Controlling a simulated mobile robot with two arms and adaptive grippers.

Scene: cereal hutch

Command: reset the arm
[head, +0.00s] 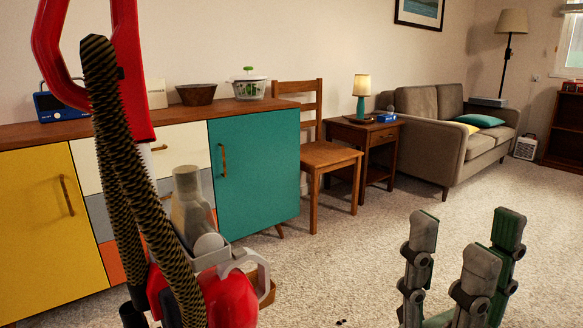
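My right gripper (468,240) stands in the lower right of the head view, fingers pointing up. Its grey and green fingers are spread apart with nothing between them, and carpet shows behind. The rest of my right arm is out of the frame. My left gripper and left arm cannot be made out in this view.
A red upright machine like a vacuum cleaner (128,65), with a striped hose (130,175), stands close at left. Behind it is a sideboard with a teal door (255,170). A wooden chair (332,155), side table (350,133) and sofa (432,140) stand farther back.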

